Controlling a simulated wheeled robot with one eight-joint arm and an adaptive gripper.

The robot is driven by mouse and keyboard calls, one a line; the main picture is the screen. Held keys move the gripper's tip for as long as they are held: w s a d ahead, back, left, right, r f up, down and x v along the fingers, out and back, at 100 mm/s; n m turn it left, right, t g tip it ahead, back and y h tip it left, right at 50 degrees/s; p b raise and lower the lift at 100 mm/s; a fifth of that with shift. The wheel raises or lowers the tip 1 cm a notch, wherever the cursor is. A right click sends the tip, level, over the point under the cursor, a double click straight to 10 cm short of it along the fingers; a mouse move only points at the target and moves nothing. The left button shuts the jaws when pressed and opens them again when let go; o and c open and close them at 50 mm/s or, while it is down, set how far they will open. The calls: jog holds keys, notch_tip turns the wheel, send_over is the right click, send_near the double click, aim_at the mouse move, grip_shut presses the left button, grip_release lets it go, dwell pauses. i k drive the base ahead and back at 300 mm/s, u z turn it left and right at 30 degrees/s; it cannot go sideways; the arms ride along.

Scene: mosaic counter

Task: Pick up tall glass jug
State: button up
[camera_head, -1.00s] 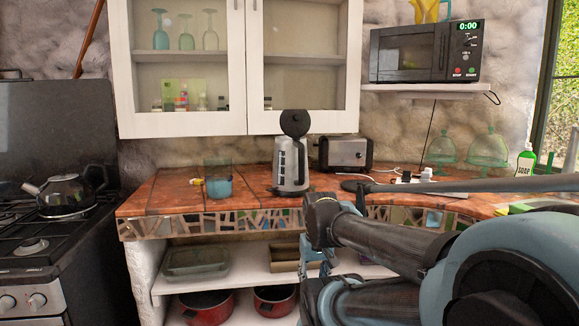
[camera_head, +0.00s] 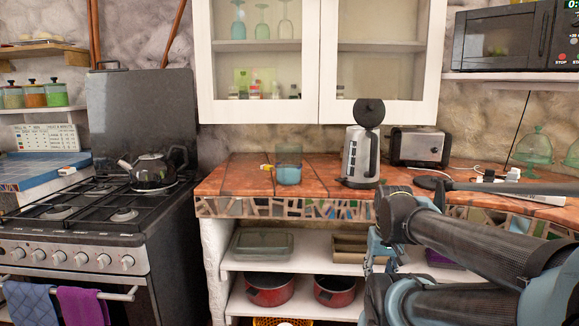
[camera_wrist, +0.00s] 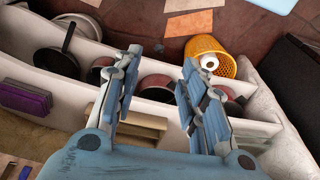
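A clear, tall glass vessel with a blue lower part, which looks like the tall glass jug (camera_head: 288,166), stands upright on the tiled counter (camera_head: 237,184), left of the electric kettle. My gripper (camera_wrist: 162,62) is open and empty in the wrist view, its two blue-grey fingers spread apart. It points down towards the lower shelves and floor. In the head view my arm reaches in from the right, with the gripper low in front of the counter and partly hidden by my arm. The jug is not visible in the wrist view.
The stove (camera_head: 95,225) is left of the counter. A cabinet (camera_head: 320,60) hangs above. Red pots (camera_head: 268,290) sit on the lower shelf. The counter left of the jug is mostly clear.

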aim_at(288, 154)
jog(key=z, duration=1.1)
jog(key=k, duration=1.8)
jog(key=u, duration=0.7)
jog(key=i, duration=0.95)
